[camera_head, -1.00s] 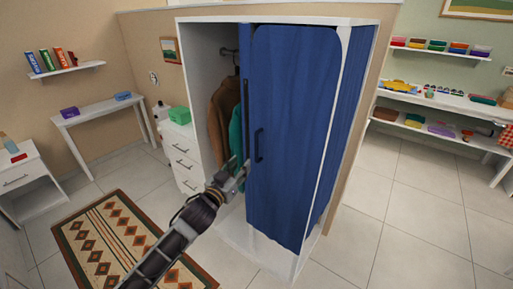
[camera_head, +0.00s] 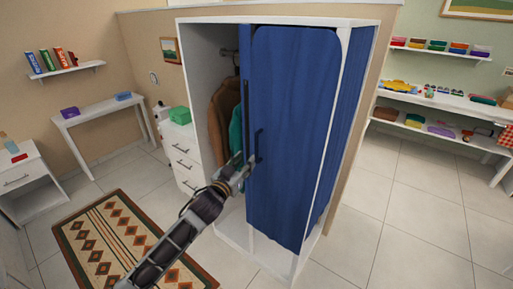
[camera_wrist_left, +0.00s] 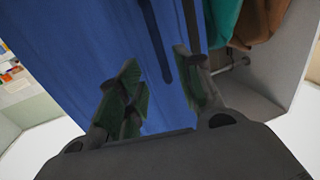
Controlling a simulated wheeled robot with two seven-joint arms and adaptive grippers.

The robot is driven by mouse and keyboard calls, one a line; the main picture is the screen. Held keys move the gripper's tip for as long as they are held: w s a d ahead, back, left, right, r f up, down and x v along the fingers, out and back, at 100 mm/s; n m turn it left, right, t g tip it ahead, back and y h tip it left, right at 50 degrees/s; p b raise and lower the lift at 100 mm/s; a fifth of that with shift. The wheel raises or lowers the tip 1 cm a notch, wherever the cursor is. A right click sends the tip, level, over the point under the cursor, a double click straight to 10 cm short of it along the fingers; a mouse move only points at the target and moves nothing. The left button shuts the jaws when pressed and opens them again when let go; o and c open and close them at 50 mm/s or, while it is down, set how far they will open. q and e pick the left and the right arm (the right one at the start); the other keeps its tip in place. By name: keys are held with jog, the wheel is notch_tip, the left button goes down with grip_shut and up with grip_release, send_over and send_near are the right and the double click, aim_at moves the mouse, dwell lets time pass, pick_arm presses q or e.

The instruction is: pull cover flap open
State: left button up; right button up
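The blue cover flap (camera_head: 292,130) hangs over the right part of the wardrobe front and shows large in the left wrist view (camera_wrist_left: 75,50). A dark handle (camera_head: 258,145) sits on the flap near its left edge; it also shows as a dark bar in the left wrist view (camera_wrist_left: 157,45). My left gripper (camera_head: 250,163) is at the flap's left edge, by the handle's lower end. In the left wrist view its fingers (camera_wrist_left: 165,88) are apart, with the handle's end between them. I cannot tell whether they touch it. My right gripper is out of view.
The wardrobe's open left part shows a brown coat (camera_head: 223,115) and a teal garment (camera_head: 236,130). A white drawer unit (camera_head: 181,155) stands left of it. A patterned rug (camera_head: 110,240) lies on the floor. Tiles at the right are clear.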

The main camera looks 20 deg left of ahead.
aim_at(256, 148)
pick_arm(q)
jog(key=shift+w+d+p, duration=0.15)
jog(key=shift+w+d, duration=0.05)
jog(key=shift+w, duration=1.1)
jog(key=shift+w+d+p, duration=0.2)
jog(key=shift+w, duration=1.15)
jog(key=shift+w+d+p, duration=0.15)
jog(key=shift+w+d, duration=0.05)
jog(key=shift+w, duration=1.1)
jog(key=shift+w+d, duration=0.1)
jog(key=shift+w, duration=1.15)
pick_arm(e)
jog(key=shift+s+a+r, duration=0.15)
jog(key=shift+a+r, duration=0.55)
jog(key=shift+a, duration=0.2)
pick_arm(q)
grip_shut()
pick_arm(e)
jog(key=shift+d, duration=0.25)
